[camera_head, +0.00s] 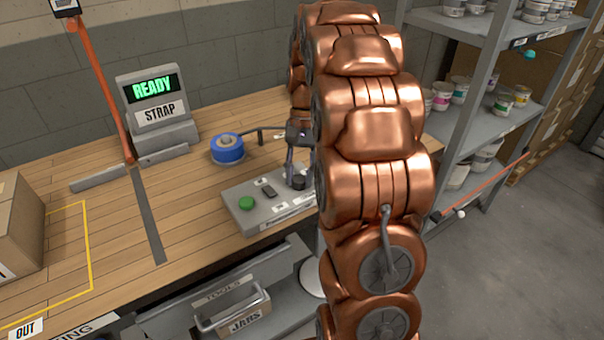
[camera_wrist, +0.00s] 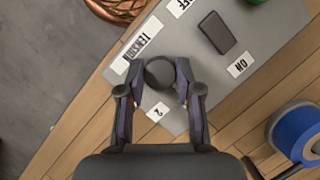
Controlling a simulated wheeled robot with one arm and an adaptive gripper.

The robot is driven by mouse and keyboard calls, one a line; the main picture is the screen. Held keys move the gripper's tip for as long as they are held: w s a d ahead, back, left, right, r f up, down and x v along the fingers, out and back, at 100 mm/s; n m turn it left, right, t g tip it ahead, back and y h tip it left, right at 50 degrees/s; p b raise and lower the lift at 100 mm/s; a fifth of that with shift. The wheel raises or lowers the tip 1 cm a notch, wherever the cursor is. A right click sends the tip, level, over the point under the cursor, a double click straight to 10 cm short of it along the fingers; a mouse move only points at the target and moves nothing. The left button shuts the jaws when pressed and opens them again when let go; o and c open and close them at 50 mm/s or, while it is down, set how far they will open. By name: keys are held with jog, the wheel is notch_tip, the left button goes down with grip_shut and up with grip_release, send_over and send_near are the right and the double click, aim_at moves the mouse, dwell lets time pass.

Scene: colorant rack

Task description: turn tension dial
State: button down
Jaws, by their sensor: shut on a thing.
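The tension dial is a round dark knob (camera_wrist: 160,73) on a grey control panel (camera_wrist: 262,22); it also shows in the head view (camera_head: 299,182). A label beginning "TENSIO" (camera_wrist: 142,38) lies beside it, and a "2" mark (camera_wrist: 157,112) shows on its near side. My gripper (camera_wrist: 159,84) is over the panel in the wrist view, its two fingers closed on either side of the dial. In the head view my gripper (camera_head: 297,165) points down at the dial, partly hidden by my arm. Any pointer mark on the dial is too small to make out.
The panel also bears a green button (camera_head: 246,203) and a dark rocker switch (camera_wrist: 217,32) between "ON" and "OFF" labels. A blue tape roll (camera_head: 227,148) stands behind the panel. A "READY" display (camera_head: 153,88) stands at the back.

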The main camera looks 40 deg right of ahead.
dwell(0.4)
jog(key=c, duration=0.8)
grip_release()
jog(key=shift+r, duration=0.1)
jog(key=shift+w+d+r, duration=0.2)
jog(key=shift+w+r, duration=0.05)
jog(key=shift+r, duration=0.2)
jog(key=v, duration=0.4)
jog(key=shift+r, duration=0.25)
jog(key=shift+v, duration=0.9)
jog(key=shift+s, duration=0.1)
